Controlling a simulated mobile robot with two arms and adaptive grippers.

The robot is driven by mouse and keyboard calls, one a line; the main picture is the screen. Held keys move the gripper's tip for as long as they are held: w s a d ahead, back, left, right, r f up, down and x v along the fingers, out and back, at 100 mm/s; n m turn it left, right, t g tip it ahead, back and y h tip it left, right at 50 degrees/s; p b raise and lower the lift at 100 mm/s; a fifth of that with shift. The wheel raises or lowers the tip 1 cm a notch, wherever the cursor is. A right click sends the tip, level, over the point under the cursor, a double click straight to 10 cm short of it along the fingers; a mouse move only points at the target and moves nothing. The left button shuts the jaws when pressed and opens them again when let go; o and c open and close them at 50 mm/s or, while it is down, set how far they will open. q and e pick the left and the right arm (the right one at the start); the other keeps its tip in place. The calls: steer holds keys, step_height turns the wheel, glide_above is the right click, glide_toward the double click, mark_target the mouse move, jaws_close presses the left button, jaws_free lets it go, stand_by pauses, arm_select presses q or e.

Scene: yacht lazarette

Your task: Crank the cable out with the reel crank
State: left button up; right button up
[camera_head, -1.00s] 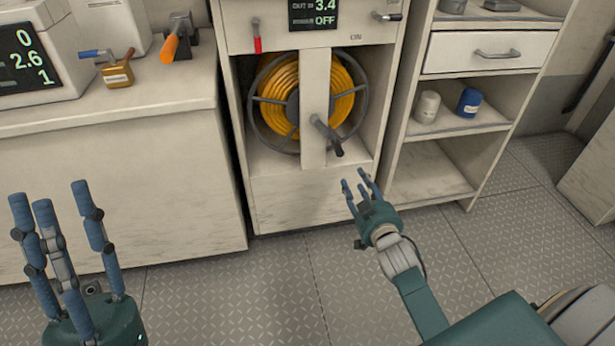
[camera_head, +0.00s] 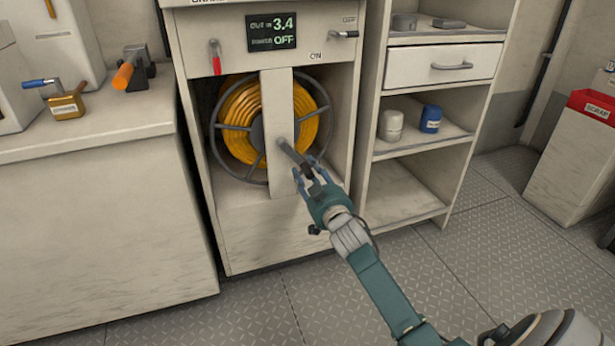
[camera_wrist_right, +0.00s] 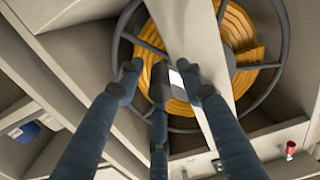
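The cable reel (camera_head: 235,125) holds yellow cable in an open bay of the white cabinet, behind a vertical post. The reel crank (camera_head: 290,152) sticks out from the post, with a dark grip at its end. My right gripper (camera_head: 309,173) is at that grip, reaching up from below. In the right wrist view its fingers (camera_wrist_right: 158,75) stand apart on both sides of the dark crank grip (camera_wrist_right: 160,88), with gaps visible; firm contact cannot be made out. A display (camera_head: 271,32) above the reel reads 3.4 and OFF. My left gripper is out of view.
A red lever (camera_head: 215,57) and a dark-handled lever (camera_head: 343,34) sit on the panel above the reel. Shelves with a white jar (camera_head: 391,126) and a blue jar (camera_head: 430,119) stand to the right. A counter (camera_head: 90,135) is at left. The floor in front is clear.

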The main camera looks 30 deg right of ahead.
steer(key=shift+w, duration=0.3)
jaws_close()
steer(key=shift+d+r, duration=0.1)
